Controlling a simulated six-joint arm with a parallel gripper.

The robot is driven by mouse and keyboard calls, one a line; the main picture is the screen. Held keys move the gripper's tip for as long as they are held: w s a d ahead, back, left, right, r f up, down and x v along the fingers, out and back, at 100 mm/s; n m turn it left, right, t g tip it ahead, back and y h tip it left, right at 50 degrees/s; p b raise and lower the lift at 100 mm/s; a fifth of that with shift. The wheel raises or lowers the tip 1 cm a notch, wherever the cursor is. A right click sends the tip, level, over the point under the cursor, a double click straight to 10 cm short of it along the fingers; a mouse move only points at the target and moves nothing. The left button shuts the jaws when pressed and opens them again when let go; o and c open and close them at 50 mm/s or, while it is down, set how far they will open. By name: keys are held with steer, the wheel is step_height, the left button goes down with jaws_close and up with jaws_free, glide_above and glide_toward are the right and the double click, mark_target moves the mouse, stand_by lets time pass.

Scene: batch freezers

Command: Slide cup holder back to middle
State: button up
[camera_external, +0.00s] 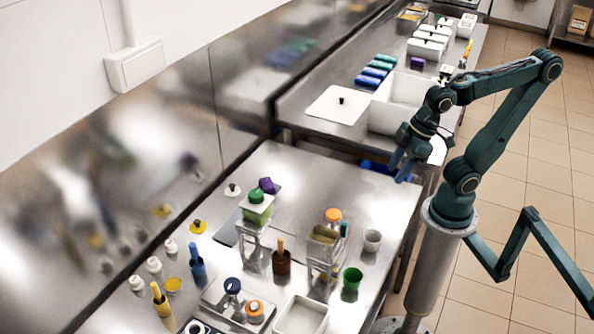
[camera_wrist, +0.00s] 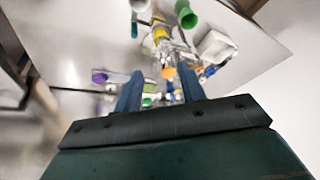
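Two clear-and-metal stands on the steel table could be the cup holder; I cannot tell which one is meant. The left stand (camera_external: 253,251) carries a green tub with a green lid (camera_external: 256,196). The right stand (camera_external: 322,262) carries an olive-coloured tub (camera_external: 323,236), with an orange-topped item (camera_external: 333,215) behind it. My gripper (camera_external: 402,168) is above the table's right back corner, well apart from both stands. In the wrist view its two blue fingers (camera_wrist: 160,88) are spread with nothing gripped. Small table items show beyond them.
A white cup (camera_external: 372,240) and a green cup (camera_external: 351,281) stand near the right table edge. A white tray (camera_external: 302,317) is in front. A second counter has white bins (camera_external: 400,98).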

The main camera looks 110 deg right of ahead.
steer(key=w+d+f+m+g, duration=0.2)
steer(key=w+d+f+m, duration=0.2)
steer(key=w+f, duration=0.2)
steer(key=m+g, duration=0.3)
glide_above(344, 224)
step_height(344, 224, down, 8)
steer(key=shift+s+r, duration=0.1)
steer(key=shift+f, duration=6.9)
jaws_close()
